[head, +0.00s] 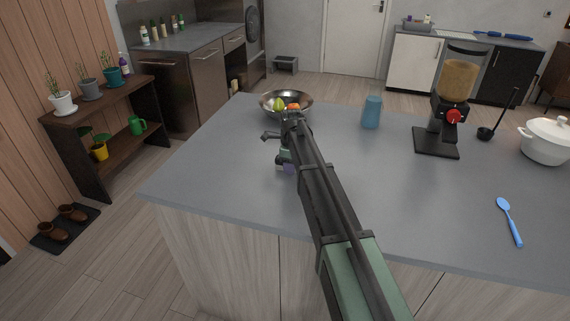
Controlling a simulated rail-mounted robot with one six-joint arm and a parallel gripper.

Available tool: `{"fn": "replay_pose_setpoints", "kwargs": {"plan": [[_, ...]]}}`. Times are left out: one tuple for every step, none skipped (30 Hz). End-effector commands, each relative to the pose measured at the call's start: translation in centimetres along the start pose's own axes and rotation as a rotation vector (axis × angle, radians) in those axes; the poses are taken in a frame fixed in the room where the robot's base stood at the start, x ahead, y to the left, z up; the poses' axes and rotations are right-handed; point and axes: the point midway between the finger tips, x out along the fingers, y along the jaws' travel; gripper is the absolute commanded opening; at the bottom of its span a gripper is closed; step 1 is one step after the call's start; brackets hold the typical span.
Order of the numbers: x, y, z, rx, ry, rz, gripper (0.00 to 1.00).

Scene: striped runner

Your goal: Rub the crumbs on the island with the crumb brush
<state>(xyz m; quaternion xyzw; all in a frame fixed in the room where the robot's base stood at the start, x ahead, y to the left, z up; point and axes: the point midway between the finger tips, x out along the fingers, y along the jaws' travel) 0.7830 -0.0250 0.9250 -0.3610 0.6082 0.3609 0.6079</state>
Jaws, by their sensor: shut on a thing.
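My gripper (284,160) is at the far end of my arm, low over the left part of the grey island top (225,180). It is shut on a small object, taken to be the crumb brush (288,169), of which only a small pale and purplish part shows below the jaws. My arm hides much of the brush and the jaws. I cannot tell whether the brush touches the island. No crumbs can be made out; they may be too small or hidden by my arm.
A metal bowl of fruit (269,98) stands just behind my gripper. A blue cup (372,112), a dispenser (437,142), a black ladle (487,133), a white pot (546,146) and a blue spoon (510,222) are to the right. The island's left front is clear.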

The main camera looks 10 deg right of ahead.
Motion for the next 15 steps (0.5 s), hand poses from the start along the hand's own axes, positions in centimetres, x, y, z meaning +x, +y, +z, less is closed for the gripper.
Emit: {"fn": "replay_pose_setpoints", "kwargs": {"plan": [[0.0,0.0,0.0,0.0,0.0,0.0,0.16],[0.0,0.0,0.1,0.0,0.0,0.0,0.16],[0.0,0.0,0.1,0.0,0.0,0.0,0.16],[0.0,0.0,0.1,0.0,0.0,0.0,0.16],[-0.1,0.0,0.1,0.0,0.0,0.0,0.16],[-0.2,0.0,0.1,0.0,-0.001,0.0,0.16],[-0.5,0.0,0.1,0.0,-0.001,0.0,0.16],[-0.8,0.0,0.1,0.0,-0.001,0.0,0.16],[-1.3,0.0,0.1,0.0,-0.001,0.0,0.16],[-1.7,0.0,0.1,0.0,-0.001,0.0,0.16],[-2.2,0.0,0.1,0.0,-0.001,0.0,0.16],[-2.8,0.0,0.1,0.0,-0.001,0.0,0.16],[-3.2,0.0,0.1,0.0,-0.001,0.0,0.16],[-3.6,0.0,0.1,0.0,-0.001,0.0,0.16],[-4.1,0.0,0.1,0.0,-0.001,0.0,0.16]]}}
